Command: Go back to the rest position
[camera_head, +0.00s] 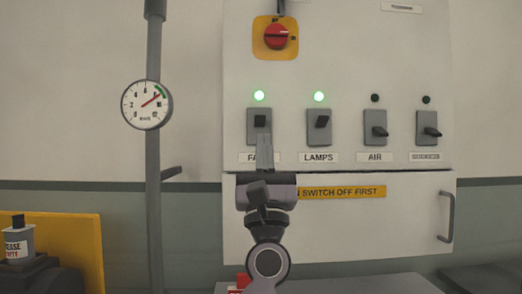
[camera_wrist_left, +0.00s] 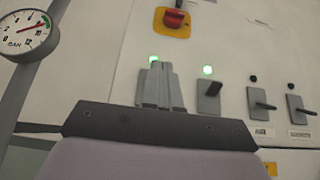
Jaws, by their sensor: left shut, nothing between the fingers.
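My left gripper (camera_head: 263,150) is shut and empty, pointing up in front of the panel just below the FANS-side switch (camera_head: 259,119), whose label it partly covers. In the left wrist view the shut fingers (camera_wrist_left: 160,85) stand in front of that switch and hide most of it. I cannot tell whether the fingertips touch it. The LAMPS switch (camera_head: 319,121) is to the right, with its lever tilted up. The AIR switch (camera_head: 375,129) and the far right switch (camera_head: 428,130) have levers pointing lower. My right gripper is not in view.
Green lights (camera_head: 259,95) glow above the two left switches; the two right lights are dark. A red rotary switch (camera_head: 276,37) sits above. A drawer-like cover (camera_head: 410,210) with a handle (camera_head: 449,216) is below.

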